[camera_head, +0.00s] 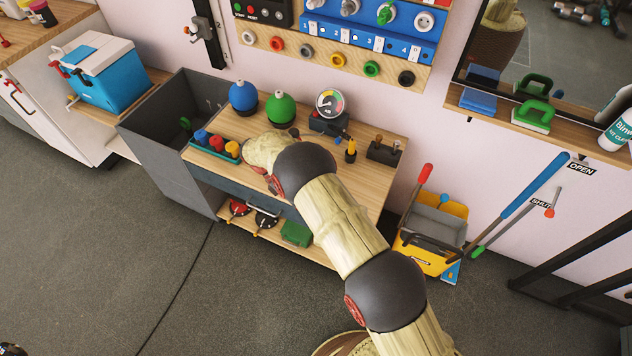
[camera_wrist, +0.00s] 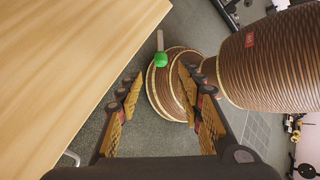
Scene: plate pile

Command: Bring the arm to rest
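My arm reaches up from the bottom of the head view to the wooden workbench (camera_head: 368,183), its far end over the bench top. The gripper itself is hidden in that view. In the wrist view my gripper (camera_wrist: 160,77) is open, its two padded fingers spread apart with nothing held between them. The bench top (camera_wrist: 70,60) fills the left side of that view, and the fingers are beside its edge. My ridged body shows beyond and to the right of the fingers. A green knob (camera_wrist: 161,59) on a pale rod appears between the fingertips.
A yellow bucket (camera_head: 428,236) stands at right. The floor at lower left is open.

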